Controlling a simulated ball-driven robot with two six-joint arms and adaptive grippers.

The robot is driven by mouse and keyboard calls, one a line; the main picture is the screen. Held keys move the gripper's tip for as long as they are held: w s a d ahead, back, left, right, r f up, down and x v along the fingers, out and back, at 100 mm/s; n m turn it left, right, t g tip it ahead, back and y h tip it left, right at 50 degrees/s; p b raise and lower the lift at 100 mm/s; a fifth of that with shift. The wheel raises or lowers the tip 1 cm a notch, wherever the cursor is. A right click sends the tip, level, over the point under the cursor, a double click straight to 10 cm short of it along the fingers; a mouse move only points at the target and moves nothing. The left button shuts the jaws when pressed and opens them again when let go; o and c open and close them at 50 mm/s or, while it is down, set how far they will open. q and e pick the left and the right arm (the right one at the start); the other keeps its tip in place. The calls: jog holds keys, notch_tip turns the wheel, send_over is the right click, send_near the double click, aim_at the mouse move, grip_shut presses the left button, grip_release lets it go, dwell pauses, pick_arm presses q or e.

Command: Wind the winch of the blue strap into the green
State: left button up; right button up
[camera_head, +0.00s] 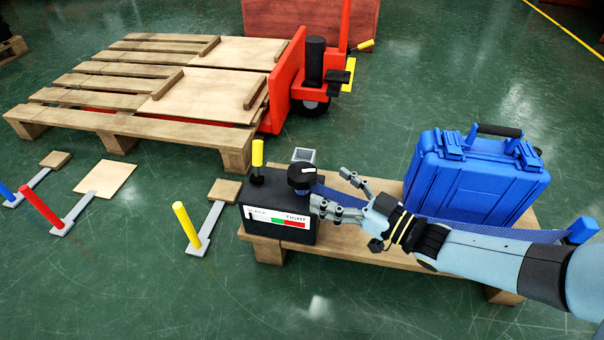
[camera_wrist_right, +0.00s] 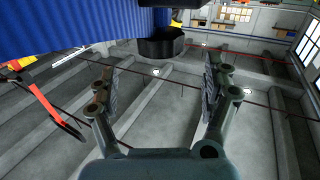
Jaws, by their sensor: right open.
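The winch box (camera_head: 281,236) is black, with a scale running from slack at left through green to red at tight. The blue strap (camera_head: 500,232) runs from the winch across the small pallet to a blue block at right. My right gripper (camera_head: 332,190) is open, just right of the knob, apparently holding nothing. The right wrist view shows its fingers apart, with the blue strap (camera_wrist_right: 70,28) above. My left gripper is not in view.
A blue case (camera_head: 474,178) stands on the small pallet (camera_head: 360,243) behind my right forearm. A yellow-topped lever (camera_head: 257,155) rises from the box's left. Yellow, red and blue posts stand on the floor at left. A large pallet (camera_head: 150,85) and red pallet truck stand behind.

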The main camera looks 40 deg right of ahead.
aim_at(291, 166)
jog(key=b+x, duration=0.2)
jog(key=x, duration=0.5)
jog(key=shift+w+f, duration=0.1)
jog(key=shift+w, duration=0.05)
jog(key=shift+w+a, duration=0.15)
jog(key=shift+w, duration=0.3)
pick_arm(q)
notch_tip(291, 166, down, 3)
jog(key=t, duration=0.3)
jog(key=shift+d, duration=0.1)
pick_arm(e)
jog(key=c, duration=1.2)
